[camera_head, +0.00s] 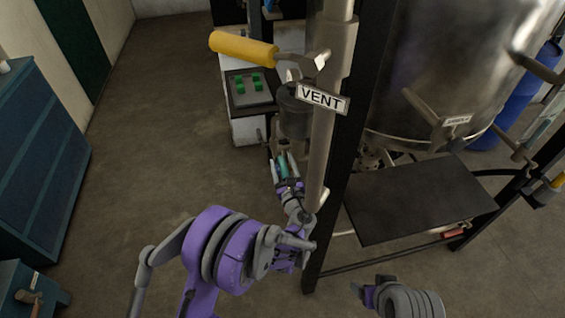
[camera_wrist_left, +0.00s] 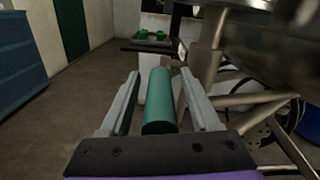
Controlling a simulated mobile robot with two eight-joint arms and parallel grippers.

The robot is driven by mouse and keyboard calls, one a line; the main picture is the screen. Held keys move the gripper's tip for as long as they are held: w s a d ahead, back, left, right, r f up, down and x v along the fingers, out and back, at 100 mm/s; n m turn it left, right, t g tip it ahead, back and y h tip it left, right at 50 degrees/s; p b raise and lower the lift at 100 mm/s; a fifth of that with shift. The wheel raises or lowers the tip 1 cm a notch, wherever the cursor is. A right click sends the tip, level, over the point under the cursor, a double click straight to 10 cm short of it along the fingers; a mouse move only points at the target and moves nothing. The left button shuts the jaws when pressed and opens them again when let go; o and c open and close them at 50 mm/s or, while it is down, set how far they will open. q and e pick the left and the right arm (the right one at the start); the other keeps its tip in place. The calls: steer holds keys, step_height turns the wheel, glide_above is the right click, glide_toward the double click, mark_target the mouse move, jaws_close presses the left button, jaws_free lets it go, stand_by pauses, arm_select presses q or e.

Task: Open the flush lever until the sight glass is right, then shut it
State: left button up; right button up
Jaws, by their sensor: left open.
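A teal cylindrical handle (camera_head: 283,168) shows low beside the grey VENT pipe; no label on it is readable, so I cannot tell for sure that it is the flush lever. My left gripper (camera_head: 283,160) is open around it. In the left wrist view the teal handle (camera_wrist_left: 159,102) lies lengthwise between the two spread fingers of the left gripper (camera_wrist_left: 160,74), with a gap on each side. Part of my right arm (camera_head: 400,299) shows at the bottom; its fingers are not clear. I cannot make out the sight glass.
A yellow-handled lever (camera_head: 244,48) and a VENT label (camera_head: 322,98) sit above my left gripper. A dark post (camera_head: 346,170) and a black shelf (camera_head: 420,200) stand to the right, below a steel tank (camera_head: 450,70). The floor at left is clear up to blue cabinets (camera_head: 40,150).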

arm_select(q)
jaws_close()
stand_by(0.3)
stand_by(1.2)
